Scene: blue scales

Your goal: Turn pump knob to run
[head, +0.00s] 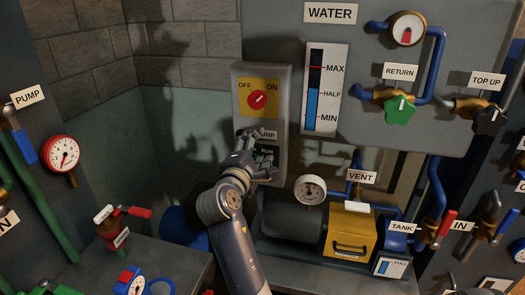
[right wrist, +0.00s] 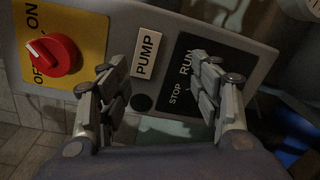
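A grey control box (head: 283,130) hangs on the wall in the head view. Its lower part carries a PUMP label (right wrist: 146,54) and a black plate (right wrist: 183,86) marked STOP and RUN. The pump knob itself is not clearly seen; my right gripper covers part of the plate in both views. My right gripper (head: 257,152) is in front of this lower part. In the right wrist view its two fingers (right wrist: 162,95) stand wide apart, with the PUMP label and part of the black plate showing between them. My left gripper is not in view.
A red OFF/ON knob (head: 258,99) on a yellow plate sits above, its white mark toward ON. A water gauge (head: 320,92) is close on the right. A round dial (head: 310,188) and yellow box (head: 349,232) are below right. Wall left of the box is clear.

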